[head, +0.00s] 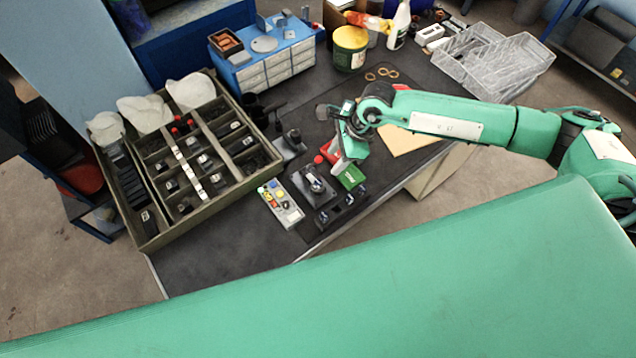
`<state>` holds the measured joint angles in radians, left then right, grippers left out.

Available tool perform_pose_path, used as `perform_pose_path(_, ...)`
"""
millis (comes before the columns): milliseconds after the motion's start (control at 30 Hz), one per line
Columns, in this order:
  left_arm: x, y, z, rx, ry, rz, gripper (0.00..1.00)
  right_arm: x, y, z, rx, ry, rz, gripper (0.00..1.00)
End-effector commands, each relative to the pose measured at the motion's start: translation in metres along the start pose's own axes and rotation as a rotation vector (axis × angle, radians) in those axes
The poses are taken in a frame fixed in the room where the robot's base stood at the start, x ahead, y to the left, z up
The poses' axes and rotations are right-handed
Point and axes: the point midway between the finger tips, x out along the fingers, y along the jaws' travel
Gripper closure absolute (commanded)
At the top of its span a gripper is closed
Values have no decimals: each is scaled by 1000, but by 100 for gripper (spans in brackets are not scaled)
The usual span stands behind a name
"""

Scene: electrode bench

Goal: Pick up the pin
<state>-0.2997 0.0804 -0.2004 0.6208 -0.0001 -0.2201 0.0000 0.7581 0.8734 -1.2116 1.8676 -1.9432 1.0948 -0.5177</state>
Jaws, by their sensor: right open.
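My right gripper (342,155) is open and points down over the dark work mat, above the middle of the bench. A red part (325,155) and a green block (350,177) lie close beside and below its fingers. A black fixture (316,186) with a metal piece on top stands to the front left of it. A black holder strip (342,208) with several small metal-topped pieces lies in front of the fixture. I cannot make out for certain which small piece is the pin. My left gripper is not in view.
A large compartment tray (136,211) with small black parts fills the bench's left side. A button panel (281,204) lies near the front edge. A blue drawer unit (268,57), a yellow-green tub (349,48) and a clear tray (492,62) stand behind.

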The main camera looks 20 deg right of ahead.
Motion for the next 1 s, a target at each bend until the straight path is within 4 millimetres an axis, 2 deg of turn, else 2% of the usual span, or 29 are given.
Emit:
perform_pose_path(33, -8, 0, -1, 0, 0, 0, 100, 9, 1, 2, 2, 0, 4, 55)
perform_pose_path(233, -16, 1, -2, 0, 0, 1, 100, 43, 1, 2, 3, -3, 3, 55)
perform_pose_path(467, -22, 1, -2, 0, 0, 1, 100, 58, 2, 2, 1, -3, 2, 55)
perform_pose_path(700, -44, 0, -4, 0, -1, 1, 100, 85, 6, 4, 2, -3, 4, 55)
perform_pose_path(833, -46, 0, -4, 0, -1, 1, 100, 100, 5, 3, 3, -4, 2, 55)
perform_pose_path(1000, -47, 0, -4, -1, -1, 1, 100, 107, 4, 2, 2, -4, 1, 55)
